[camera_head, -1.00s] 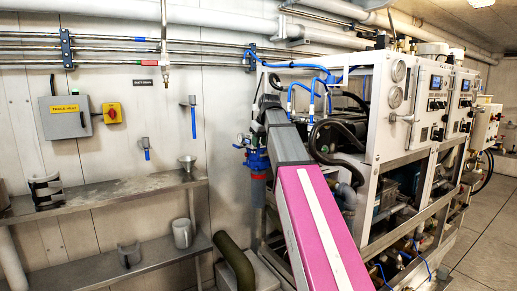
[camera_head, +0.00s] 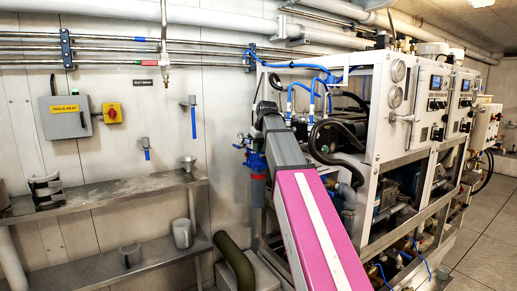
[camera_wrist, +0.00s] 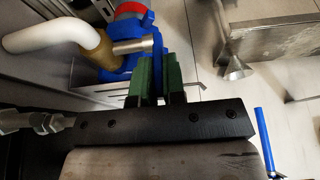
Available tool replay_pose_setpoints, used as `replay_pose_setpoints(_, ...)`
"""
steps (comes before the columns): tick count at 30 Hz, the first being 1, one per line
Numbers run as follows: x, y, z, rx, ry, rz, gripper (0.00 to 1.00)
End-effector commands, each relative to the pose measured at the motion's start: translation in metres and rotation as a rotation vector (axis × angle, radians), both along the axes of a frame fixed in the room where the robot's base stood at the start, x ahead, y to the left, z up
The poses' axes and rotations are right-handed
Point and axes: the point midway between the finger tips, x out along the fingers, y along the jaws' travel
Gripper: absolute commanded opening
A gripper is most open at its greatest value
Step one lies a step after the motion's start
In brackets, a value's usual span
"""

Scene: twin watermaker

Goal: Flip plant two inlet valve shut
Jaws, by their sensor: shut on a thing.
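In the wrist view, the blue inlet valve (camera_wrist: 122,68) has a red band at its top and a short silver stub. My gripper (camera_wrist: 158,72) has two green fingers beside the valve. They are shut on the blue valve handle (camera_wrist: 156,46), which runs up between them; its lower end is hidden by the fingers. In the head view, blue valve parts (camera_head: 256,161) show at the left end of the white-framed plant. My arm covers the gripper and the handle there, so I cannot tell the handle's angle from that side.
A tan fitting with a white pipe (camera_wrist: 45,33) sits close left of the valve. The plant frame (camera_head: 372,160) and its hoses stand right of my arm. Steel shelves (camera_head: 110,194) with a funnel and jugs line the wall at left. Open floor (camera_head: 480,235) lies at the right.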

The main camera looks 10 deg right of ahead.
Motion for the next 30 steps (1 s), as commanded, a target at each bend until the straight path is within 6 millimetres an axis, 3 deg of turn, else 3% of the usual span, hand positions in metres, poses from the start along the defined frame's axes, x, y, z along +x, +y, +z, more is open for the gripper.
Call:
replay_pose_setpoints(6, 0.0057, 0.0017, 0.0005, -0.039, 0.096, 0.000, 0.00)
replay_pose_setpoints(15, 0.0043, 0.0017, -0.0001, -0.043, 0.103, 0.000, 0.00)
replay_pose_setpoints(16, 0.0043, 0.0017, -0.0001, -0.043, 0.103, 0.000, 0.20)
replay_pose_setpoints(18, 0.0043, 0.0017, -0.0001, -0.042, 0.103, 0.000, 0.36)
replay_pose_setpoints(30, 0.0029, 0.0010, 0.0074, -0.042, 0.101, 0.000, 0.36)
